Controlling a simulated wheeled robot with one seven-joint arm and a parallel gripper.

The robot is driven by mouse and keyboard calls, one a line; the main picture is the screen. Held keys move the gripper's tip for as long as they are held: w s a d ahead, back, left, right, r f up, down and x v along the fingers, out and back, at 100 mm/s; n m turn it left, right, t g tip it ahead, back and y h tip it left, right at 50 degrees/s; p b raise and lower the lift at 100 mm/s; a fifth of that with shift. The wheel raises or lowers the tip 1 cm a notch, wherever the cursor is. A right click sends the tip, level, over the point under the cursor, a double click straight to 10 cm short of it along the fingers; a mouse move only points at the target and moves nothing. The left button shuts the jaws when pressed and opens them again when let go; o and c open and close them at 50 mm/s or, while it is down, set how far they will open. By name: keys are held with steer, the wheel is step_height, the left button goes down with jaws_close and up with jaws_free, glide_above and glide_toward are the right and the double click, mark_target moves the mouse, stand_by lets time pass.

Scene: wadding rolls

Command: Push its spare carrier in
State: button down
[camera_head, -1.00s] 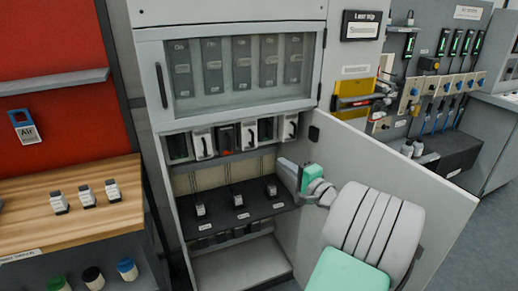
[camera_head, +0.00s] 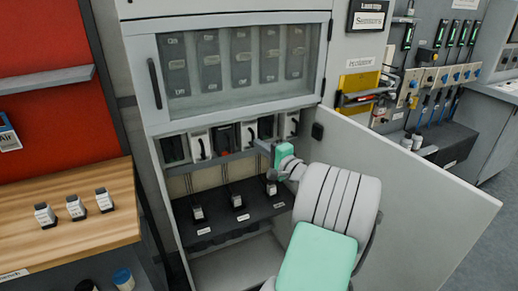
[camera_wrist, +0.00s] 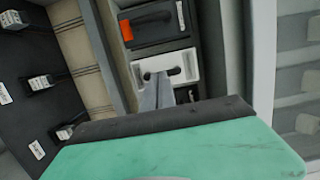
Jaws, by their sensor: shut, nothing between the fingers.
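A row of carriers sits in the open cabinet under the glass window. White carriers with black handles (camera_head: 199,146) alternate with dark ones, one of which (camera_head: 222,137) has a red part low on it. My gripper (camera_head: 262,146) is at the front of this row, by the white carrier (camera_head: 248,131) right of the red-marked one. In the wrist view, my shut gripper (camera_wrist: 158,80) points at a white carrier face (camera_wrist: 183,60) with a dark opening. I cannot tell whether the fingertips touch it. A dark carrier with an orange tab (camera_wrist: 155,27) sits beside it.
Below the row, a black shelf (camera_head: 218,222) holds three small labelled pieces. The open cabinet door (camera_head: 420,165) stands to the right of my arm. A wooden bench (camera_head: 60,240) with three similar pieces is at the left.

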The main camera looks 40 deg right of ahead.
steer(key=w, duration=0.2)
steer(key=w+d, duration=0.1)
steer(key=shift+w+d+r, duration=0.1)
steer(key=shift+w+r, duration=0.05)
steer(key=shift+w, duration=0.25)
stand_by(0.3)
steer(key=s+a, duration=0.1)
steer(key=s, duration=1.3)
steer(key=shift+a, duration=0.15)
